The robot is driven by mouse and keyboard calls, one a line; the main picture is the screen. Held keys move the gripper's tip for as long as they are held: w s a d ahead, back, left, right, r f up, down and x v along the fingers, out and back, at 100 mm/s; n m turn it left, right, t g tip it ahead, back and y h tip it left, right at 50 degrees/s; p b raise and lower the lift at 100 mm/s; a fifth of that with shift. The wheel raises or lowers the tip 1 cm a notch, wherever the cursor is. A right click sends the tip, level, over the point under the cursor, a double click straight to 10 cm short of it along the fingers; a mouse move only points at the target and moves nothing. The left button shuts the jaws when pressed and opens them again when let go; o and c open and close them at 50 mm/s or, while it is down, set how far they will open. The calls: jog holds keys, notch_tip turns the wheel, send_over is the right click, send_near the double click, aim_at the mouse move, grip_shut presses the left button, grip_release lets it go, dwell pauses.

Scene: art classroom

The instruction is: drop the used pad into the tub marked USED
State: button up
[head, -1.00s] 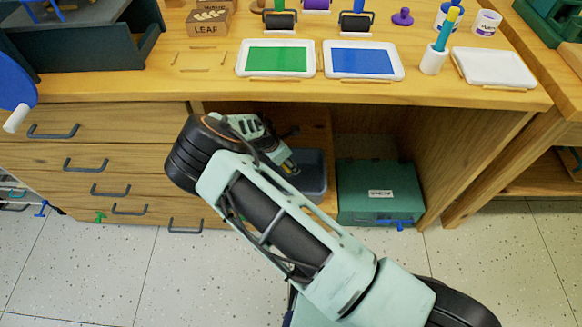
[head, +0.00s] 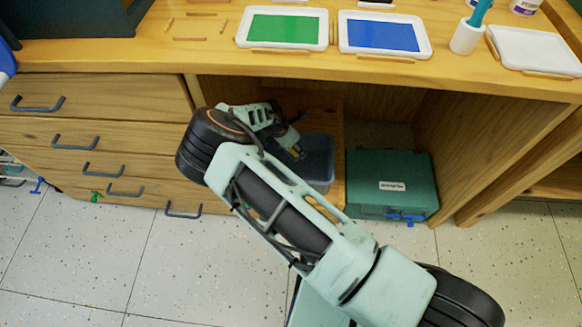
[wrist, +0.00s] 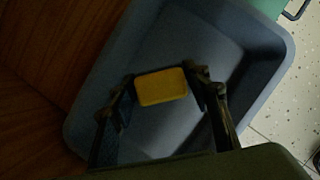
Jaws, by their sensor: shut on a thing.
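A yellow pad (wrist: 161,87) is held between the two fingers of my gripper (wrist: 160,84) in the wrist view. A blue-grey tub (wrist: 92,88) lies open beneath it, and the pad appears over the tub's inside. In the head view the tub (head: 319,164) stands in the open bay under the worktop, partly hidden by my arm. My gripper (head: 294,146) reaches into that bay at the tub's left side. No marking on the tub can be read in either view.
A green labelled case (head: 391,184) stands right of the tub. Drawers with grey handles (head: 75,142) are to the left. The worktop (head: 130,62) overhangs the bay and carries a green tray (head: 286,29) and a blue tray (head: 384,36). The speckled floor (head: 180,270) in front is clear.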

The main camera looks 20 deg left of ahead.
jog(key=shift+f, duration=0.15)
jog(key=o, duration=1.3)
jog(key=shift+c, duration=0.2)
jog(key=v, duration=0.7)
jog(key=shift+r, duration=0.25)
jog(key=shift+a+r, duration=0.1)
jog(key=shift+r+p, duration=0.35)
jog(key=shift+p, duration=0.05)
jog(key=shift+r+p, duration=0.55)
jog(key=shift+r, duration=0.05)
